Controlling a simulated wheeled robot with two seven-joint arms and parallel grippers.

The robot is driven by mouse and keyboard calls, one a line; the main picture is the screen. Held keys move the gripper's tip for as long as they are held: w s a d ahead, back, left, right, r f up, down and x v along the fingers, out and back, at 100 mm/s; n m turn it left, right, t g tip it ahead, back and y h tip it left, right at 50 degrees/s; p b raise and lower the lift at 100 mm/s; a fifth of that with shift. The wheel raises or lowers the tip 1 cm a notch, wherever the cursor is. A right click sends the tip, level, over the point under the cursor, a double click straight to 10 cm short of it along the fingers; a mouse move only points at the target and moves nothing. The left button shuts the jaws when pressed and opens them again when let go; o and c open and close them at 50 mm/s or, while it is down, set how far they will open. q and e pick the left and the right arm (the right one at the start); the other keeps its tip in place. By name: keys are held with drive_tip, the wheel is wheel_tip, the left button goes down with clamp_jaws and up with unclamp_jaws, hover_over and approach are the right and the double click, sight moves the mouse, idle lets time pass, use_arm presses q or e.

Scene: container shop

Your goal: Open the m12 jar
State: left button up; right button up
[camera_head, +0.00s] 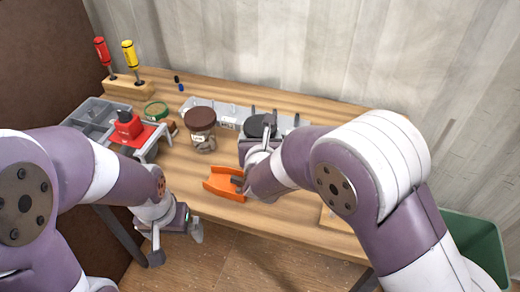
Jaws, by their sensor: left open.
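A clear jar (201,138) with a brown lid and dark contents stands upright on the wooden table; its small label is too small to read. A second jar (260,126) with a black lid stands to its right, largely hidden by my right gripper (260,148). I cannot tell which jar is the m12 one. My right gripper is at the black-lidded jar; its fingers are partly hidden, so contact and opening are unclear. My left gripper (177,240) is open and empty, low at the table's front edge, apart from both jars.
An orange V-shaped holder (222,183) lies near the front edge. A red device (128,126) on a stand, a grey divided tray (95,118) and a green-rimmed round container (156,110) are left. Screwdrivers (129,55) stand in a block behind. A green bin (475,245) is right.

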drive_tip(key=shift+c, duration=0.5)
wheel_tip(320, 180, up, 10)
drive_tip(key=shift+r+p, duration=0.1)
drive_tip(key=shift+p, duration=0.5)
